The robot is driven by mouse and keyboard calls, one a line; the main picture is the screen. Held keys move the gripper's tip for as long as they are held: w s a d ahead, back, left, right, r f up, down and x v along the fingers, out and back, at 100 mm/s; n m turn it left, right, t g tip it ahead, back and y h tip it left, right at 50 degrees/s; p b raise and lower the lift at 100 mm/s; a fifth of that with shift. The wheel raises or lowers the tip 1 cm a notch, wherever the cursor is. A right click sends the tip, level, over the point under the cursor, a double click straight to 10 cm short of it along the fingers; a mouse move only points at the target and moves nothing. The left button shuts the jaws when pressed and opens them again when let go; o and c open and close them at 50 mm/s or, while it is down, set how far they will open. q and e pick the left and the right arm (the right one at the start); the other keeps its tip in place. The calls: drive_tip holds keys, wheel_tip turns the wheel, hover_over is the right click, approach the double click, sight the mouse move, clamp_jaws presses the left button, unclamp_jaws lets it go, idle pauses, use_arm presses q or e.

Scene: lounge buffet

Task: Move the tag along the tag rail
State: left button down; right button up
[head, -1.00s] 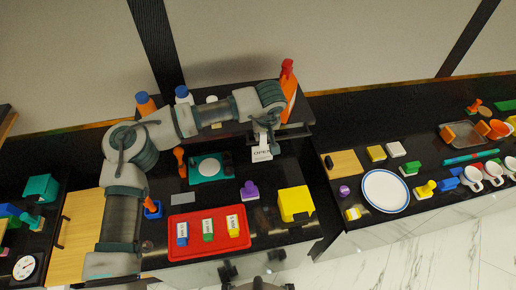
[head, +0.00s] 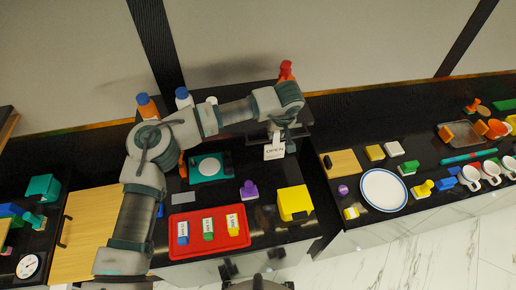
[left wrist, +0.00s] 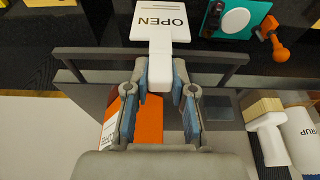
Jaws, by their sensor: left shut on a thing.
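The tag is a white plate marked OPEN (head: 274,152). It also shows at the top of the left wrist view (left wrist: 160,20), with its white stem running down between my fingers. The tag rail is a dark horizontal bar (left wrist: 215,57) at the back of the counter, in front of a dark board. The tag is at the rail, toward its right part in the head view. My left gripper (left wrist: 160,84) is shut on the tag's stem. In the head view the left gripper (head: 278,136) is small and partly hidden by its wrist.
An orange bottle (left wrist: 147,121) stands behind the rail close to my left fingers. White bottles (left wrist: 268,138) stand to one side. On the counter are a red tray (head: 178,250), a purple stamp (head: 249,190), a yellow block (head: 294,203) and a green pad (head: 222,163).

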use_arm(q)
drive_tip(key=shift+w+d, duration=0.1)
drive_tip(key=shift+d, duration=0.5)
drive_tip(key=shift+w+d+p, duration=0.15)
drive_tip(key=shift+d+p, duration=0.35)
drive_tip(key=shift+d, duration=0.2)
drive_tip(key=shift+w+d+p, duration=0.2)
drive_tip(key=shift+d+p, duration=0.25)
drive_tip(key=shift+d, duration=0.65)
drive_tip(key=c, duration=1)
unclamp_jaws()
drive_tip(key=shift+o, duration=0.2)
drive_tip(key=shift+r, duration=0.1)
